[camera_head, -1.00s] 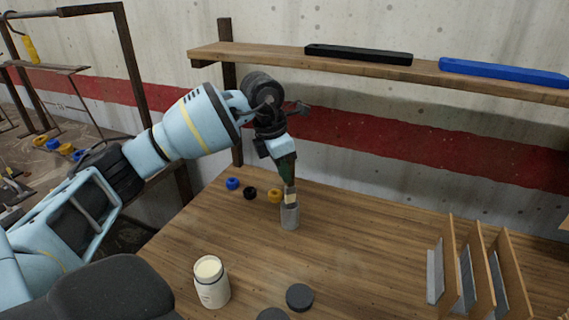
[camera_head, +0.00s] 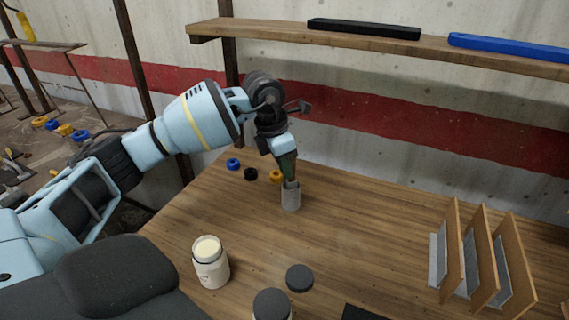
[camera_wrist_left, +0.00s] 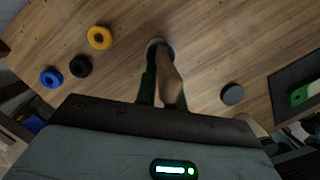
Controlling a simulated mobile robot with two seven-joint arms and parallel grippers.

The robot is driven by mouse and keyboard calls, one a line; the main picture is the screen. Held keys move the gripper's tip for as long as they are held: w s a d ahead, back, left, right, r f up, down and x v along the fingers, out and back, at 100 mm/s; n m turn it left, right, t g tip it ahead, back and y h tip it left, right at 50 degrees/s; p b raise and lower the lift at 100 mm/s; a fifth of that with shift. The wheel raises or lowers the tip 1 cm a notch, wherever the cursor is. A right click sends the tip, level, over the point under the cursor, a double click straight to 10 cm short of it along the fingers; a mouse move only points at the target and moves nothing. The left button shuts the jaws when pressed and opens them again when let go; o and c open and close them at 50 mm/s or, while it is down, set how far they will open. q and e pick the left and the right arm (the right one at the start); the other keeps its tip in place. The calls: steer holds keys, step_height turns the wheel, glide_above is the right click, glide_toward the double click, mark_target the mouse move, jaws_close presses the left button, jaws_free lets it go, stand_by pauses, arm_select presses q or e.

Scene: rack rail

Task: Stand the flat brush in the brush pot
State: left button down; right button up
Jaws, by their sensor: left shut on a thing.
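My left gripper (camera_head: 288,176) is shut on the flat brush, directly above the brush pot (camera_head: 291,199). The pot is a small grey cylinder standing upright on the wooden table. The brush's lower end is hidden inside the pot's mouth, so I cannot tell whether it touches the bottom. In the left wrist view, the wooden brush (camera_wrist_left: 170,80) shows between the dark fingers of the gripper (camera_wrist_left: 162,92), and the pot's rim (camera_wrist_left: 160,43) shows just beyond it. My right gripper is not in view.
Blue (camera_head: 233,164), black (camera_head: 250,174) and yellow (camera_head: 276,176) rings lie left of the pot. An open cream jar (camera_head: 210,265) and a dark disc (camera_head: 299,278) stand nearer. A wooden rack (camera_head: 480,260) is at right. A shelf (camera_head: 270,34) runs behind.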

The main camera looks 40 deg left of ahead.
arm_select(q)
steer(key=c, duration=1.4)
jaws_free()
steer(key=d+v, duration=0.1)
steer(key=v, duration=0.6)
steer(key=shift+a+r, duration=0.45)
steer(key=shift+a, duration=0.1)
steer(key=shift+s, duration=0.1)
